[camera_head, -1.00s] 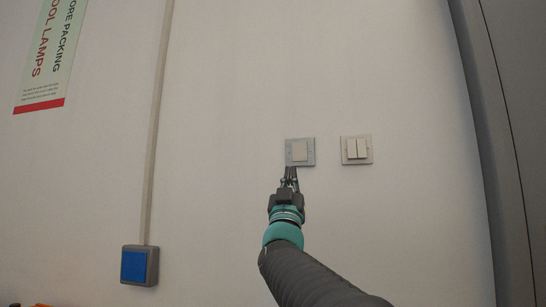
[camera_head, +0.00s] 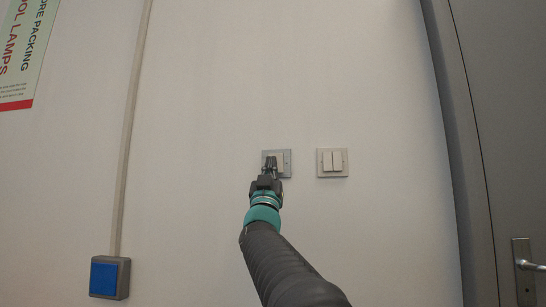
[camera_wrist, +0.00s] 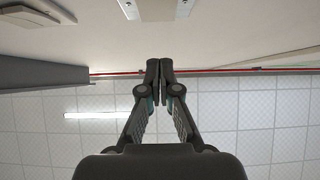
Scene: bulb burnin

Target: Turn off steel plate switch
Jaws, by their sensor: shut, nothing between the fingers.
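The steel plate switch (camera_head: 287,158) is a grey metal plate with one pale rocker, on the white wall in the middle of the head view. My gripper (camera_head: 270,162) is in front of it, with its fingertips over the left part of the rocker. Whether the tips touch the rocker cannot be told. In the wrist view my gripper (camera_wrist: 160,66) is shut and empty, and the steel plate switch (camera_wrist: 157,10) shows at the top edge, apart from the fingertips in the picture. The rocker's tilt is too small to tell.
A pale double switch (camera_head: 332,162) sits close on the right. A blue-faced grey box (camera_head: 109,277) with a conduit (camera_head: 131,130) is lower left. A sign (camera_head: 22,50) hangs at upper left. A grey door (camera_head: 500,130) with a handle (camera_head: 526,270) is at right.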

